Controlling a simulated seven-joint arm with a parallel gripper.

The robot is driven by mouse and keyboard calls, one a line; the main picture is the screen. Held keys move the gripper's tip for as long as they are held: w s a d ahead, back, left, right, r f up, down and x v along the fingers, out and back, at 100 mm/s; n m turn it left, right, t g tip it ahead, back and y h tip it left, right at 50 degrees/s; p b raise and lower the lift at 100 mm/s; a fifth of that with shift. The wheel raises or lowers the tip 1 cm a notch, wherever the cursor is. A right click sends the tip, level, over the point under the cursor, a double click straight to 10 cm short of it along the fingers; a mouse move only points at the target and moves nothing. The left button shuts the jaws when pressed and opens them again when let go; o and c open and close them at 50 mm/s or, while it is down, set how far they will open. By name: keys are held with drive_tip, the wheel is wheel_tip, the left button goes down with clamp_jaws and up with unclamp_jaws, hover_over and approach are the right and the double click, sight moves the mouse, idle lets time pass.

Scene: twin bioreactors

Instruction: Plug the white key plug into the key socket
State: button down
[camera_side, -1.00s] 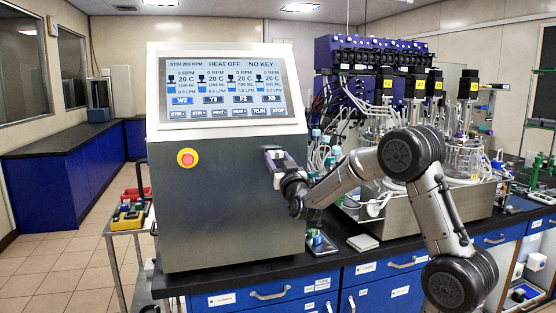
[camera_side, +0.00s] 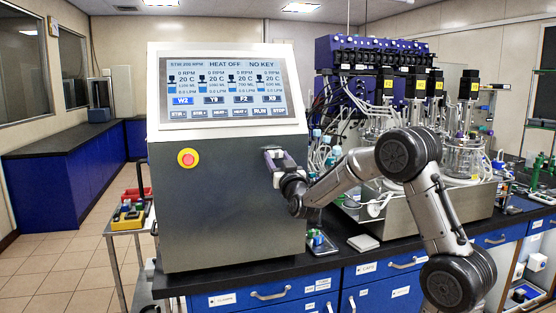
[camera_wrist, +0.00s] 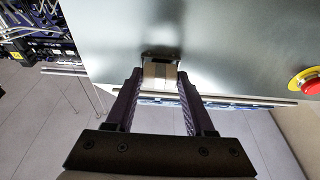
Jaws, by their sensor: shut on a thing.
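The white key plug (camera_wrist: 160,71) shows in the wrist view as a small pale block between my fingertips. My gripper (camera_wrist: 159,80) is shut on it, and the plug's far end faces the metal side panel of the control console. A dark shape (camera_wrist: 161,52) lies on the panel right at the plug's far end; it looks like the key socket, but I cannot tell whether the plug is inside it or only touching. The console screen (camera_side: 223,88) reads "NO KEY".
The grey console (camera_side: 230,215) stands on the dark bench. A red stop button (camera_side: 188,158) is on its front and also shows in the wrist view (camera_wrist: 309,83). Glass vessels with tubing (camera_side: 465,155) stand to the right. A small pale pad (camera_side: 363,242) lies on the bench.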

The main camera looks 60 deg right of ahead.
drive_tip(key=shift+w+d, duration=0.25)
drive_tip(key=shift+c, duration=1.3)
unclamp_jaws()
drive_tip(key=shift+o, duration=1.3)
drive_tip(key=v, duration=1.4)
